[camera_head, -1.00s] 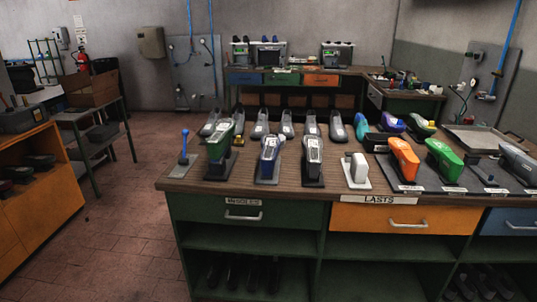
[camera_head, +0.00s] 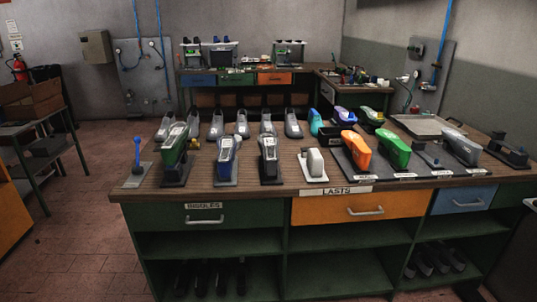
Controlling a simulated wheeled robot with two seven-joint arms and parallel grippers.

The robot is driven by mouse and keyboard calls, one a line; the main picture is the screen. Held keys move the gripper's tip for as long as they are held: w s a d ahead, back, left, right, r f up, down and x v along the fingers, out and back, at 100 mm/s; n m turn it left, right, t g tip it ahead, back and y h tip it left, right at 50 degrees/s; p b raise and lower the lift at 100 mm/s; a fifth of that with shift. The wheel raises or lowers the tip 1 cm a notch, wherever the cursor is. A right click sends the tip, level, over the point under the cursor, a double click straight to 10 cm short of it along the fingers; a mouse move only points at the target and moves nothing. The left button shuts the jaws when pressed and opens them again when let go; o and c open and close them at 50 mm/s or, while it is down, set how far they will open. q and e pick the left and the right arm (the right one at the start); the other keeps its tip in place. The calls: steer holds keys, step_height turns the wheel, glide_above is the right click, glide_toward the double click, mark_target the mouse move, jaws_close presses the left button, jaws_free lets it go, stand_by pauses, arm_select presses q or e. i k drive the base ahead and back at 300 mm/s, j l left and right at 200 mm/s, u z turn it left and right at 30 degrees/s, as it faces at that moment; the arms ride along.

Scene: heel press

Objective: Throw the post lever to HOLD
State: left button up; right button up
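The post lever, a blue-knobbed upright lever (camera_head: 137,155) on a small grey base plate, stands at the left end of the workbench. Its handle looks near upright. I cannot read any HOLD marking at this distance. A green last (camera_head: 174,153) stands on a dark base just right of it. Neither of my grippers shows in the head view.
The wooden benchtop (camera_head: 205,170) carries a blue last (camera_head: 228,158), a black-and-grey last (camera_head: 269,158), a white piece (camera_head: 314,163), and orange (camera_head: 355,149) and green (camera_head: 393,149) lasts. Floor (camera_head: 75,235) is clear left of the bench. A grey cart (camera_head: 40,155) stands farther left.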

mark_target(136, 140)
steer(key=i+j, duration=2)
steer(key=i+l, duration=0.05)
